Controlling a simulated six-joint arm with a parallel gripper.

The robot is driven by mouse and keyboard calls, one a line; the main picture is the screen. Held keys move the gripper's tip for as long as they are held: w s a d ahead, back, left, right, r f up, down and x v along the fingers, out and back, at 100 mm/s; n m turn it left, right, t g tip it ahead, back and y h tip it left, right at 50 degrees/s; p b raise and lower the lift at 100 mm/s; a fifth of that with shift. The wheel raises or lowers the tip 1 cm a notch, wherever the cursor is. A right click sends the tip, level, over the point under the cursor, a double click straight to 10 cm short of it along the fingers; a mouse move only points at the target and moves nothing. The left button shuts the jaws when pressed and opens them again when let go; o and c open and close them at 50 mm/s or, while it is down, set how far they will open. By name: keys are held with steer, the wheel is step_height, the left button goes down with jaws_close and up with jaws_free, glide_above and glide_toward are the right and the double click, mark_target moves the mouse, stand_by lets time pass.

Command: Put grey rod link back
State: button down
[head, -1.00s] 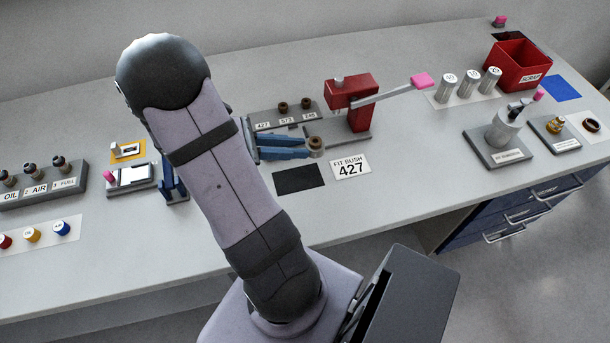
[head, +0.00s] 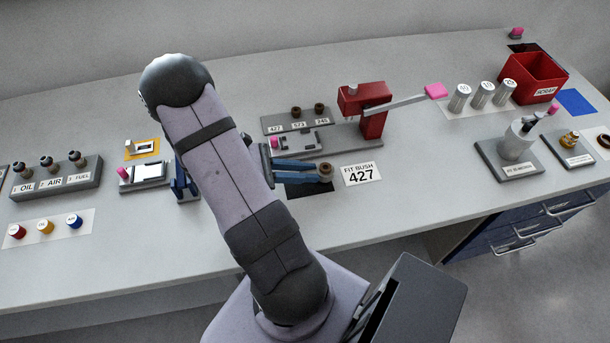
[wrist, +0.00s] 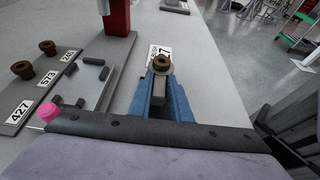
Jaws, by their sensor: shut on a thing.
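My gripper (head: 298,171) is shut on the grey rod link (wrist: 159,86), which lies between its blue fingers in the wrist view. The link's ring end sticks out past the fingertips, with a brown bush (wrist: 161,64) in it. In the head view this end (head: 325,171) is at the far right edge of the black mat (head: 312,189); its exact height above the bench is hard to tell. The fingers hide part of the mat and most of the link. The white card reading "FIT BUSH 427" (head: 361,174) lies just right of the link end.
The red press (head: 372,112) with a pink-tipped lever stands behind the gripper, with its grey fixture (head: 297,142) to the left. A bush rack (head: 299,117) labelled 427, 573 and 245 stands behind; bushes show at 573 and 245. Open bench lies in front.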

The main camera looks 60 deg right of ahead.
steer(key=shift+f, duration=1.1)
steer(key=shift+f, duration=0.15)
steer(key=c, duration=1.6)
jaws_free()
steer(key=shift+c, duration=0.2)
steer(key=b+v, duration=0.2)
steer(key=v, duration=0.8)
steer(key=shift+w+a+r+b, duration=0.2)
steer(key=shift+w+b, duration=0.05)
steer(key=shift+b, duration=0.1)
steer(key=shift+w+a+r, duration=0.35)
steer(key=shift+w+a, duration=0.05)
steer(key=shift+a, duration=0.05)
